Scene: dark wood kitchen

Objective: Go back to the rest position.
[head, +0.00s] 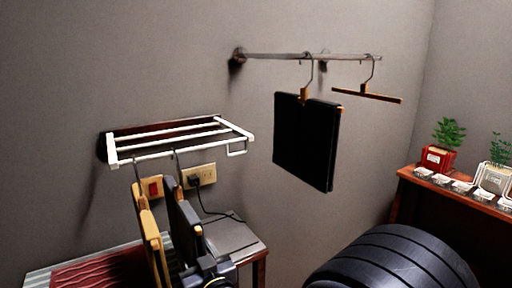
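My gripper (212,272) seems to be the dark, partly cut-off mechanism at the bottom edge, just below and right of the hangers on the white rack. Its fingertips cannot be made out, so I cannot tell whether it is open or shut, or whether it touches a hanger. A light wooden hanger (150,232) and a dark hanger (182,212) hang edge-on from the white wall rack (180,141), in front of the table.
A wall rod (275,56) carries a hanger with a black cloth (306,142) and a bare hanger (367,94). A table (240,238) with a red cloth (105,272) stands below the rack. Potted plants (438,155) stand on a wooden shelf at right. A large black ribbed shape (395,262) fills the bottom right.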

